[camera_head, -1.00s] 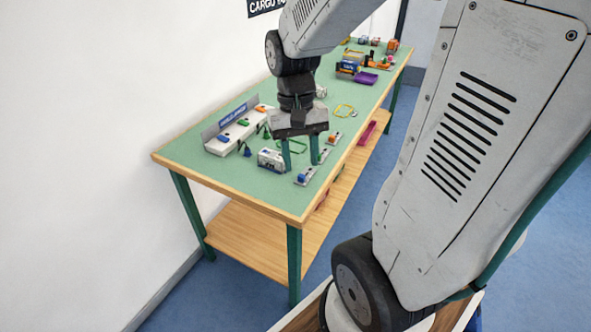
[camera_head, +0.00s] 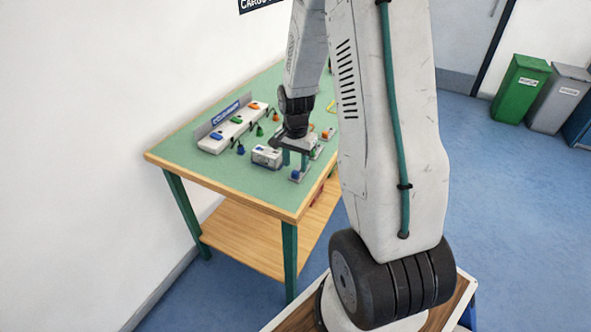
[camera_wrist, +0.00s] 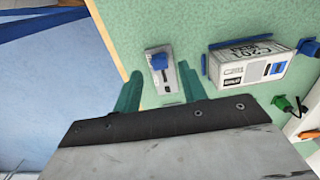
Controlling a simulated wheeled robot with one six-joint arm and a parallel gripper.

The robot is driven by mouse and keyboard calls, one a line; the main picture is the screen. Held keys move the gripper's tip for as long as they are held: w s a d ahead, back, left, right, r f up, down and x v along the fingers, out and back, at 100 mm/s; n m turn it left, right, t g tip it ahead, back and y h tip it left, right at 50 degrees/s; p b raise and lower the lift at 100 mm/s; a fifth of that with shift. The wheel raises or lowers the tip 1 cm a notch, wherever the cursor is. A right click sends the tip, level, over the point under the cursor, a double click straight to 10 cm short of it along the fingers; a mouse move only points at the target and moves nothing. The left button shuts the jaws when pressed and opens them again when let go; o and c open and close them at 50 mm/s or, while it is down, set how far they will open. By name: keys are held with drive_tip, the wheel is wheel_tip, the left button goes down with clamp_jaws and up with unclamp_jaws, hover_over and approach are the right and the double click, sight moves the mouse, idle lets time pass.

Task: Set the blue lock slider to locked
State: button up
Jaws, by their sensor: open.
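The blue lock slider (camera_head: 295,174) is a small blue knob on a narrow grey plate, near the table's front corner. In the wrist view the blue knob (camera_wrist: 160,61) sits at the end of its slot nearer the table edge, and the dark slot (camera_wrist: 164,77) shows below it in the picture. My gripper (camera_head: 295,163) is over the slider with its two green fingers apart. In the wrist view the open gripper (camera_wrist: 158,74) has one finger on each side of the plate, and nothing is held. I cannot tell whether the fingers touch anything.
A white labelled box (camera_head: 266,157) stands close left of the slider. Other sliders lie farther back, one with an orange knob (camera_head: 328,133). A white panel with coloured parts (camera_head: 232,132) is along the wall. The table's wooden edge (camera_wrist: 106,38) is close.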

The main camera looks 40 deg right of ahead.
sight(295, 172)
drive_tip(key=shift+f, duration=1.7)
